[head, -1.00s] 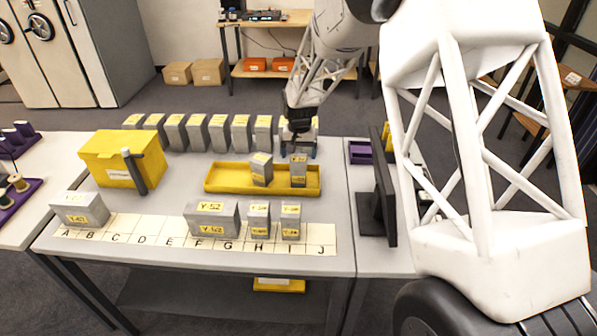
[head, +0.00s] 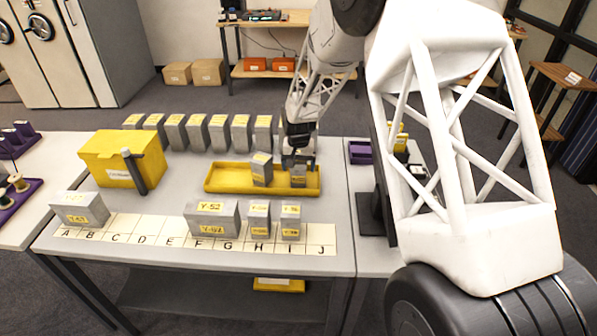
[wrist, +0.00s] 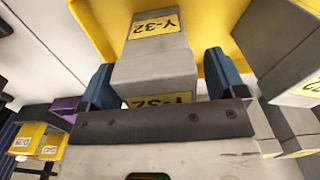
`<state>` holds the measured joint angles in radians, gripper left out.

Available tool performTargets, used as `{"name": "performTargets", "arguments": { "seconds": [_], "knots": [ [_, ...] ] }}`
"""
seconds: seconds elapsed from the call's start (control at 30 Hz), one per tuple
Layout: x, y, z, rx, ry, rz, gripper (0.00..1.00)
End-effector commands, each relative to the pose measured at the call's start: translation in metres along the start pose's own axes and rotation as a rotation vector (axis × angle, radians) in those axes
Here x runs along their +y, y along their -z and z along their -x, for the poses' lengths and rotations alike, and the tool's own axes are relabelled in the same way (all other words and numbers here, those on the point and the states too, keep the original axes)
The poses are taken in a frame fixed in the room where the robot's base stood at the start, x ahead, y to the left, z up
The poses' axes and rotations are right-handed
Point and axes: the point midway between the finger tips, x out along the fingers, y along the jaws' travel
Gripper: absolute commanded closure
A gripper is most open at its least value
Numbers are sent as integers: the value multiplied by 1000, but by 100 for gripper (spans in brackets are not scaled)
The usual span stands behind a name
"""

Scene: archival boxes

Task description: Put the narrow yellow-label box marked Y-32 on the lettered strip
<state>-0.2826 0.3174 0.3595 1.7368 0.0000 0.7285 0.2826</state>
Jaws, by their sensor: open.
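The narrow grey box marked Y-32 (wrist: 157,52) with yellow labels stands in the yellow tray; in the head view it is the right box (head: 298,178) there, its top partly hidden by my gripper. My gripper (head: 298,160) is over it. In the wrist view my gripper's blue fingers (wrist: 158,80) are open, one on each side of the box, with gaps too small to judge exactly. The lettered strip (head: 150,229) runs along the table's front edge, with letters A to J.
On the strip stand a wide box (head: 80,209) by A and B, a wide box (head: 211,218) by F and G, and narrow boxes at H (head: 259,220) and I (head: 290,221). C to E and J look clear.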

Motion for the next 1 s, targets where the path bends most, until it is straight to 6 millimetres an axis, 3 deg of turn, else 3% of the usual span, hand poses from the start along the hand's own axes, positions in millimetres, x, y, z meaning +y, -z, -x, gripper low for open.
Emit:
{"name": "performTargets", "arguments": {
  "seconds": [0.57,0.93,1.0],
  "knots": [
    [0,0,-1,1,0,0,12],
    [0,0,-1,1,0,0,69],
    [0,0,0,1,0,0,71]
  ]
}}
